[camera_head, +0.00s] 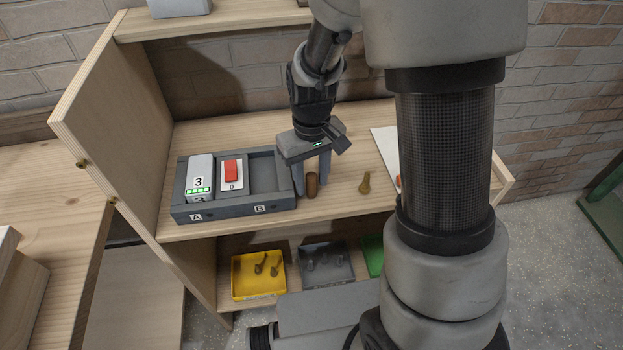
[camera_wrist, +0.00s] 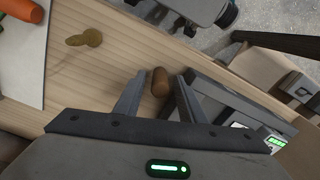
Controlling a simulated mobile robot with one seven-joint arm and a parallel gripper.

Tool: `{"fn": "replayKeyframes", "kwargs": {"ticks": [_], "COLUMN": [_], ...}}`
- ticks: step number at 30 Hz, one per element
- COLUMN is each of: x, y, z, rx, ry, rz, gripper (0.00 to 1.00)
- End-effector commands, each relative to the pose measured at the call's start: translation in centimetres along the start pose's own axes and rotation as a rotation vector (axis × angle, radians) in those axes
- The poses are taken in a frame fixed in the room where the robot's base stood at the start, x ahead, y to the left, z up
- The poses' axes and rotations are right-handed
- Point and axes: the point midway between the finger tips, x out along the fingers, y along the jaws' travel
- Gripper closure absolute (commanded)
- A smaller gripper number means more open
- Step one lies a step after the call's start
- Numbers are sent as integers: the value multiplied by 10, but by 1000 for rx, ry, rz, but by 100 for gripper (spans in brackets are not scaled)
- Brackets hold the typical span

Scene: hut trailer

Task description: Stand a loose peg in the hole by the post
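A short brown cylinder (camera_head: 312,186), which could be a post or a peg, stands on the wooden shelf top, right of the grey tray. My gripper (camera_head: 311,189) points down over it, fingers apart on either side. In the wrist view the brown cylinder (camera_wrist: 160,82) sits between the open fingertips (camera_wrist: 160,76), nearer the right finger, with a gap to the left one. A yellow-brown knobbed piece (camera_head: 365,183), perhaps a loose peg, lies to the right; it also shows in the wrist view (camera_wrist: 85,38). I cannot make out a hole.
The grey tray (camera_head: 235,210), marked A and B, holds a white block numbered 3 and a red-switch block. A white board (camera_head: 385,143) with an orange piece (camera_wrist: 24,28) lies right. Below are yellow (camera_head: 258,292), grey (camera_head: 325,279) and green (camera_head: 373,255) bins.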

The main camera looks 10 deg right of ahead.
Motion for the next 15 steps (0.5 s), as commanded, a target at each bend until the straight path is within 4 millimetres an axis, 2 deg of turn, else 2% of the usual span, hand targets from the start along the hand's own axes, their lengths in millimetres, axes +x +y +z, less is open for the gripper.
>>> {"fn": "replayKeyframes", "kwargs": {"ticks": [9,15], "x": [-67,-101], "y": [0,0], "z": [-1,-1], "rx": [0,1], "ry": [6,4], "rz": [1,1], "gripper": [64,64]}}
